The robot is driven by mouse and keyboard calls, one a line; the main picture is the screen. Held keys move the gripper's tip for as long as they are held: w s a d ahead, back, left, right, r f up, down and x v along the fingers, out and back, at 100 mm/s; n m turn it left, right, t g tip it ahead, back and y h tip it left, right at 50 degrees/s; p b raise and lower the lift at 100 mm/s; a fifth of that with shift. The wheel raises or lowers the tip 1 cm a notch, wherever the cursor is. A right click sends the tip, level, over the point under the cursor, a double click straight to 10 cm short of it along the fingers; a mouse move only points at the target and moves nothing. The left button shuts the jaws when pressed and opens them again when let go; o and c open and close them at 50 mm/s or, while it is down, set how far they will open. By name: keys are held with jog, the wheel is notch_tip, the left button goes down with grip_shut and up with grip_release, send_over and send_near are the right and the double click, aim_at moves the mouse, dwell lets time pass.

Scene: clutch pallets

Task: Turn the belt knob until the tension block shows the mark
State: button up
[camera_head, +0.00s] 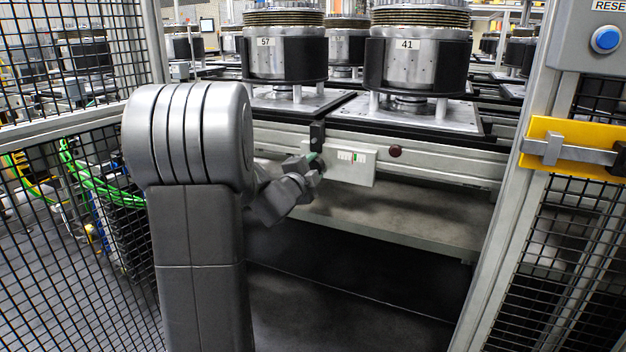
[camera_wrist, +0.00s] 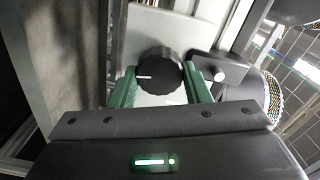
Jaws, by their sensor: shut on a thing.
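In the wrist view a round black ribbed knob (camera_wrist: 160,72) with a white pointer line sits on a pale plate. The green fingers of my gripper (camera_wrist: 158,84) stand one on each side of the knob and are shut on it. In the head view my gripper (camera_head: 314,160) reaches the left end of a white box (camera_head: 351,166) on the conveyor's front rail. The knob is hidden there by my arm and gripper. The box face has a small scale window (camera_head: 359,157) with a green patch and faint marks, too small to read.
Clutch drums labelled 57 (camera_head: 264,42) and 41 (camera_head: 410,44) stand on pallets above the rail. A dark red round button (camera_head: 395,151) is right of the box. Mesh fencing (camera_head: 60,190) is on the left, and a gate post (camera_head: 510,180) with a yellow latch (camera_head: 577,148) is on the right.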

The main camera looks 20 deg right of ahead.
jog(key=m+b, duration=0.4)
jog(key=m, duration=0.1)
jog(key=shift+f+m, duration=0.2)
jog(key=shift+m, duration=0.1)
dwell(0.5)
jog(key=o, duration=1)
jog(key=shift+r, duration=0.1)
jog(key=p+v, duration=0.2)
jog(key=v, duration=1.2)
jog(key=shift+w+d, duration=0.1)
jog(key=shift+w, duration=0.05)
